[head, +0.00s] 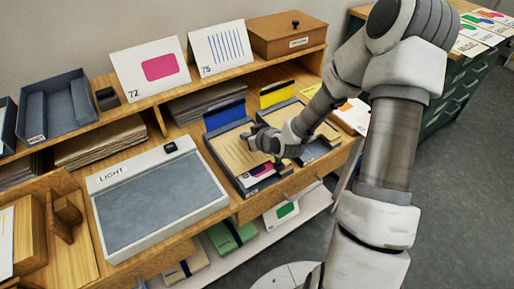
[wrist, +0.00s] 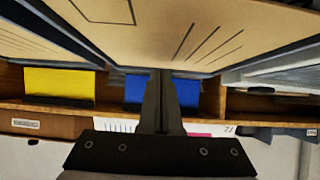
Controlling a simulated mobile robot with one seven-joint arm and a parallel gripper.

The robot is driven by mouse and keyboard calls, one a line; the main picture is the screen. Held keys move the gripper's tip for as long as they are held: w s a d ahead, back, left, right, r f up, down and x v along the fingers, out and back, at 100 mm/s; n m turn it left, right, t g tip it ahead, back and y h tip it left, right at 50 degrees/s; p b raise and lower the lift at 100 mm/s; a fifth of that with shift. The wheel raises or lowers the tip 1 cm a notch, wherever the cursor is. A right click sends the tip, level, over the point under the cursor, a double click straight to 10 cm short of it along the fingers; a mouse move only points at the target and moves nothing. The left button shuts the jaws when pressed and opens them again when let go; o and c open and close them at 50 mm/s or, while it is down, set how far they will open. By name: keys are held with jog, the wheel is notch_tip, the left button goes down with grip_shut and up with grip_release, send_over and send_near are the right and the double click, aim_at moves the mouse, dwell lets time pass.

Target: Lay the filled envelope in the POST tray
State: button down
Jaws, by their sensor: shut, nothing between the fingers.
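A tan envelope (head: 235,153) with printed lines lies flat in the grey tray with the blue back panel (head: 224,116). In the wrist view the envelope (wrist: 205,35) fills the top, showing its lines and a stamp box. My gripper (head: 257,137) is at the envelope's right edge in the head view, shut and empty. Its closed fingers (wrist: 160,78) show in the wrist view, close to the envelope; I cannot tell if they touch. A second tray with a yellow back panel (head: 277,94) stands to the right, partly hidden by my arm. I cannot read POST on either tray.
A LIGHT box (head: 155,200) lies left of the trays. A shelf behind holds cards 72 (head: 150,68) and 75 (head: 220,48) and a wooden box (head: 287,35). Drawer handles (head: 298,190) stick out in front. A green cabinet (head: 450,95) stands at the right.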

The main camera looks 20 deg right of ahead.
jog(key=shift+f+b, duration=0.5)
jog(key=shift+f, duration=0.25)
jog(key=shift+s+f, duration=0.2)
